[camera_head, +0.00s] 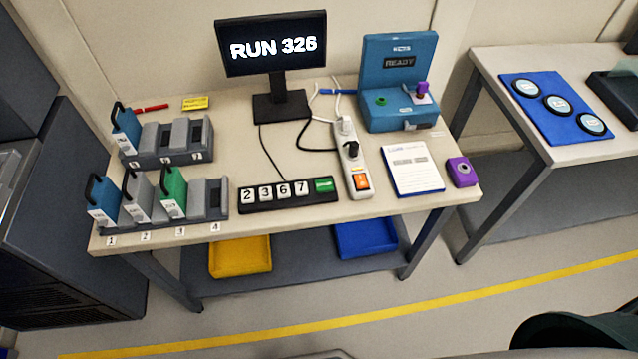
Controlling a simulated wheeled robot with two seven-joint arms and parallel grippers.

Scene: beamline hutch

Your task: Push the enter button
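A black key strip (288,206) lies near the front edge of the table, right of the lower cartridge rack. It carries white keys marked 2, 3, 6 and 7 (302,187). At its right end is a wide green button (324,185), the only green key on the strip; its lettering is too small to read surely. Nothing covers the button. A monitor (271,44) behind the strip reads "RUN 326". Neither of my grippers is in view.
A power strip (349,150) with an orange switch stands right of the keys. A blue "READY" case (397,80), clipboard (412,168) and purple box (462,172) lie farther right. Racks (205,196) hold cartridges at left. Yellow (240,256) and blue bins (366,238) sit below.

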